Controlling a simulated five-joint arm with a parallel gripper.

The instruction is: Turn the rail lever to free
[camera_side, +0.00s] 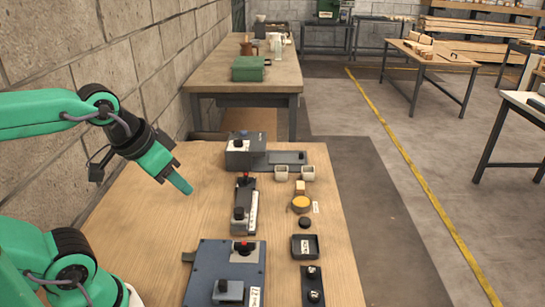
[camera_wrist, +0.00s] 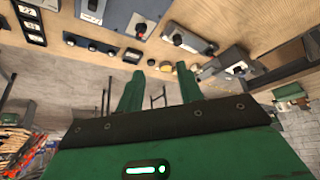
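A narrow rail-like unit (camera_side: 251,211) lies on the wooden table in the side view. It has a red-topped part (camera_side: 245,178) at its far end, a grey block with a dark knob (camera_side: 239,214) at its near end, and a white label strip. I cannot tell for sure which part is the rail lever, or its setting. My gripper (camera_side: 182,186) hangs above the table, left of this unit and apart from it. In the wrist view my gripper (camera_wrist: 160,70) shows two green fingers spread apart with nothing between them.
A blue panel (camera_side: 205,270) with a red-topped knob lies nearer. A grey box (camera_side: 245,153) with a flat plate stands behind. The table's left part is clear; a block wall stands left.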

